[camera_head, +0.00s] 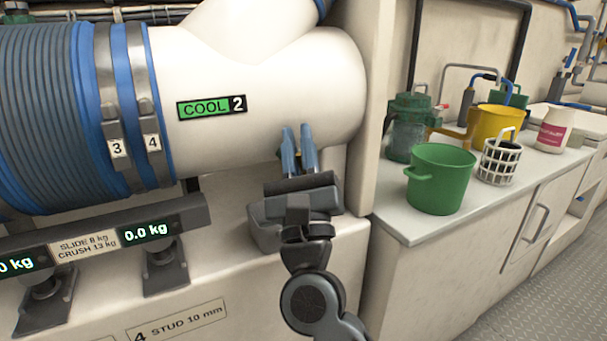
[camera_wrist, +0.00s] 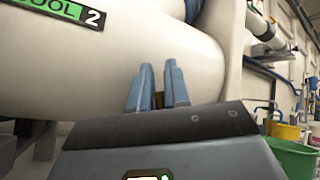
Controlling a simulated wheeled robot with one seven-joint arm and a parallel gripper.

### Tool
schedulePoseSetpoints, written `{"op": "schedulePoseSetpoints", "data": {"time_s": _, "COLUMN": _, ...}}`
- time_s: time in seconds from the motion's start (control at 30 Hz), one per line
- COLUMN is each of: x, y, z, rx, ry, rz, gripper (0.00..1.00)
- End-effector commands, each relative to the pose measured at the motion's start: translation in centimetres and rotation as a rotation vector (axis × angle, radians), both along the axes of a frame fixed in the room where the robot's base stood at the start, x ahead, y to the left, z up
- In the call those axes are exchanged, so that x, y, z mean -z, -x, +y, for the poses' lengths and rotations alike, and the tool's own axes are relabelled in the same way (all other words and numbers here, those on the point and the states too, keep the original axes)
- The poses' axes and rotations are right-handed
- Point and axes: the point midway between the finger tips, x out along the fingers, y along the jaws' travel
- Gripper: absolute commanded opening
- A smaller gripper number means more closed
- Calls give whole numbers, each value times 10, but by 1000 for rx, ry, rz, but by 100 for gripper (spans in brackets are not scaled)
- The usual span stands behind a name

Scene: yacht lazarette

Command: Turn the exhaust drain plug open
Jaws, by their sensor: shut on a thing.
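The white exhaust pipe (camera_head: 255,75) carries a green and black "COOL 2" label (camera_head: 212,107). My gripper (camera_head: 297,132) reaches up to the lower right of this pipe, its two blue fingers close together. In the wrist view my gripper (camera_wrist: 158,68) stands against the pipe (camera_wrist: 95,70), with a small brown, brass-like piece, seemingly the drain plug (camera_wrist: 159,100), between the fingers. The fingers hide most of the plug, so its turn angle cannot be told.
A blue ribbed hose (camera_head: 45,110) with clamps 3 and 4 joins the pipe at left. A dark bar with 0.0 kg readouts (camera_head: 146,233) runs below. At right, a counter (camera_head: 400,215) holds a green bucket (camera_head: 440,180), yellow can (camera_head: 495,125), white basket (camera_head: 499,162) and white bottle (camera_head: 554,132).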

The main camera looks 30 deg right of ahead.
Motion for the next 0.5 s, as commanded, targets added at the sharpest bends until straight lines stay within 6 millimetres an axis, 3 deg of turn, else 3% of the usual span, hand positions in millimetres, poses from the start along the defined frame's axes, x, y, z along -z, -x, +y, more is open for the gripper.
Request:
{"op": "schedulePoseSetpoints", "data": {"time_s": 0.03, "x": 10, "y": 1, "z": 0, "rx": 2, "ry": 36, "rz": -2, "gripper": 0}}
{"op": "schedulePoseSetpoints", "data": {"time_s": 0.5, "x": 10, "y": 1, "z": 10, "rx": 1, "ry": 318, "rz": -1, "gripper": 0}}
